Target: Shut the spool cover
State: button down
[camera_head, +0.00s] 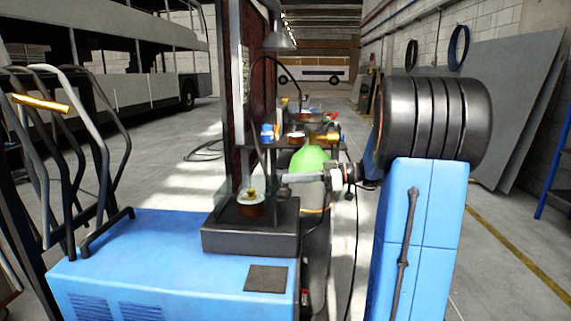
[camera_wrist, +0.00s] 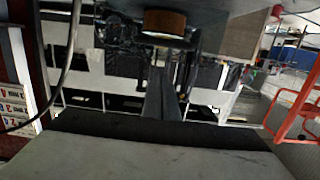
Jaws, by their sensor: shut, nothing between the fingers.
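A brown-orange spool (camera_head: 250,208) sits on a black housing (camera_head: 248,238) on top of the blue machine. A dark upright part (camera_head: 285,212) stands at the housing's right side. I cannot tell for sure which part is the cover or how far open it is. My gripper (camera_head: 287,178) points left, just above and to the right of the spool, and is shut and empty. In the wrist view, which looks upside down, my gripper (camera_wrist: 172,75) shows its closed fingers, with the brown spool (camera_wrist: 165,22) beyond them at the top. Contact cannot be told.
The blue machine (camera_head: 160,260) fills the lower left, with bent grey handles (camera_head: 75,150) on its left. A dark post (camera_head: 235,80) and lamp (camera_head: 278,35) rise behind the housing. A bench with a green object (camera_head: 309,160) stands behind.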

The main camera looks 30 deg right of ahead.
jog(key=f, duration=0.1)
jog(key=d+f, duration=0.1)
jog(key=s+f, duration=0.1)
jog(key=f, duration=0.1)
jog(key=shift+d, duration=0.15)
jog(key=shift+s+d+f, duration=0.1)
jog(key=shift+s+f, duration=0.05)
jog(key=shift+f, duration=0.45)
jog(key=shift+s+f, duration=0.1)
jog(key=shift+f, duration=0.5)
notch_tip(320, 180, up, 5)
jog(key=d, duration=0.1)
jog(key=s+d+f, duration=0.4)
jog(key=s+d, duration=0.1)
jog(key=d, duration=0.1)
jog(key=shift+d, duration=0.2)
